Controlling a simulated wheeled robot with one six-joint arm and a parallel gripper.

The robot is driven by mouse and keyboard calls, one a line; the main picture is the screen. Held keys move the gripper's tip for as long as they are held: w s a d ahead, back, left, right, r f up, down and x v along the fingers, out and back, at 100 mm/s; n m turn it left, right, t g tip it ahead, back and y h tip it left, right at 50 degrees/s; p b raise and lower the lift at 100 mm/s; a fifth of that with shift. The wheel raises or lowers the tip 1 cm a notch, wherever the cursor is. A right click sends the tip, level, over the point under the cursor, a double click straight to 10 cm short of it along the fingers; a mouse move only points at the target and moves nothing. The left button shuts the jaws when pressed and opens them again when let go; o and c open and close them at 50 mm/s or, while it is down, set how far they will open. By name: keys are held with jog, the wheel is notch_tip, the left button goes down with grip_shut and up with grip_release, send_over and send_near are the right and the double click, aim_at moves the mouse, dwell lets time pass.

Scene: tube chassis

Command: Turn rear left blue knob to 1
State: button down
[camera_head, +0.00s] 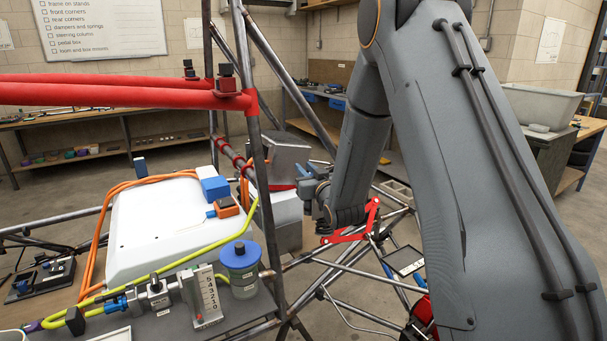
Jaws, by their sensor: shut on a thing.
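My gripper (308,190) is at the middle of the view, at the end of my grey arm, which comes down from the upper right. It points left toward the grey metal housing (289,153) behind the upright frame tube. Small blue parts (304,171) show at its fingers, and it is shut on what appears to be the blue knob. The fingers and wrist hide most of the knob. Its pointer and any number marks are too small to read.
A red linkage (350,230) and thin tubes lie just below and right of my gripper. An upright tube (264,200) and red padded bars (120,94) stand to the left. A white box (150,235), a blue-topped canister (240,272) and a scaled gauge (203,297) fill the left front.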

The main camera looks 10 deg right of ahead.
jog(key=shift+s+d+m+g+h+b, duration=0.15)
jog(key=shift+d+m+h+b, duration=0.25)
jog(key=shift+m+h, duration=0.75)
jog(key=shift+w+d+m+g+h+b, duration=0.15)
jog(key=shift+m+h+b, duration=0.5)
jog(key=shift+h, duration=1)
jog(key=shift+s+d+m+g+h+b, duration=0.1)
jog(key=shift+d+m+h+b, duration=0.3)
jog(key=shift+m+h, duration=0.75)
jog(key=shift+h, duration=0.55)
jog(key=c, duration=1.6)
grip_release()
jog(key=shift+o, duration=0.2)
jog(key=shift+s+a, duration=0.1)
jog(key=b+v, duration=0.2)
jog(key=v, duration=0.5)
jog(key=shift+s, duration=0.3)
jog(key=shift+a, duration=0.1)
